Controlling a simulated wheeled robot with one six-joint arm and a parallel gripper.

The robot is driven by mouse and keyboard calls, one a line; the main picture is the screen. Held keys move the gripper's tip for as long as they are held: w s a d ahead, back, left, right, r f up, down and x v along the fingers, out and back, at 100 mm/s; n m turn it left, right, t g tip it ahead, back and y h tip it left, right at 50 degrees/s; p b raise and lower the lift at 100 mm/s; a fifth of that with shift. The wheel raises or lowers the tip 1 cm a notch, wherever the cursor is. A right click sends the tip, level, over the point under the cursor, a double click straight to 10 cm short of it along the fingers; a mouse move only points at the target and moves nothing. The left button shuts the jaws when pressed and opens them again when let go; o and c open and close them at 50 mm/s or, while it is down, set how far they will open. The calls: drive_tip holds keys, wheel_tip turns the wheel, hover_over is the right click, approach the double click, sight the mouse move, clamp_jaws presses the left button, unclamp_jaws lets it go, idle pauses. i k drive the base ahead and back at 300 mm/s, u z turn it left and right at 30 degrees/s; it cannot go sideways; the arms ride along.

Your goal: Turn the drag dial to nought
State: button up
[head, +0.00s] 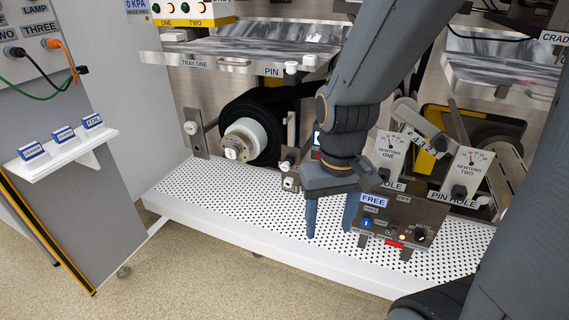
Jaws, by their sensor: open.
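A small metal control box (400,214) stands on the perforated white deck, right of centre. Its front has a blue FREE label, a blue round button (366,223), a lit orange lamp (402,237) and a black dial (420,235) at the right. I cannot read the dial's own marking or setting, so I cannot tell for sure that it is the drag dial. My gripper (330,228) points down just left of the box. Its two fingers are apart and nothing shows between them. My arm hides part of the machine behind.
The perforated deck (220,205) is bare on the left. Behind it sit a black roll with a white core (250,137) and the NEWTONS ONE (388,148) and NEWTONS TWO (472,163) gauges. A tray (240,54) overhangs. A shelf (65,152) with blue-labelled blocks is at left.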

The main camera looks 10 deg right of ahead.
sight(418, 236)
drive_tip(key=z, duration=2.8)
drive_tip(key=k, duration=0.95)
drive_tip(key=u, duration=1)
